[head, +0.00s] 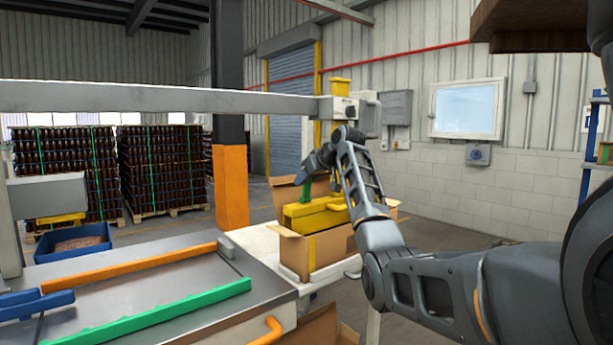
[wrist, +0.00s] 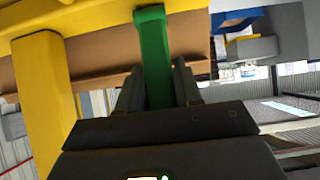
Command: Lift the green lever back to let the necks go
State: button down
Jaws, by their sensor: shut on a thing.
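The green lever (head: 306,190) stands up from the yellow bottle-lifting head (head: 315,213). In the wrist view the green lever (wrist: 154,58) runs between the two fingers of my gripper (wrist: 156,85), and the gripper is shut on it. My gripper (head: 312,178) also shows in the head view, above the yellow head. The yellow head sits in the mouth of an open cardboard box (head: 330,249). A yellow bar of it (wrist: 42,100) shows at the left of the wrist view. The bottle necks are hidden inside the box.
The box stands on a white table end (head: 262,243) beside a steel conveyor with a green rail (head: 160,318) and an orange rail (head: 130,268). A white overhead beam (head: 160,98) crosses above. A blue bin (head: 72,245) is at the left, and an orange post (head: 231,188) stands behind.

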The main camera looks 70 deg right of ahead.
jog(key=shift+w+d+f+g+y, duration=0.2)
jog(key=shift+w+g+y, duration=0.15)
jog(key=shift+g, duration=0.15)
jog(key=shift+w+d+f+g+y, duration=0.15)
jog(key=shift+w+g+y, duration=0.15)
jog(key=shift+g, duration=0.2)
jog(key=shift+r, duration=0.1)
jog(key=c, duration=0.8)
grip_release()
jog(key=shift+d+r, duration=0.1)
jog(key=shift+c, duration=0.2)
jog(key=b+v, duration=0.2)
jog(key=v, duration=0.5)
jog(key=shift+r, duration=0.3)
jog(key=shift+s, duration=0.15)
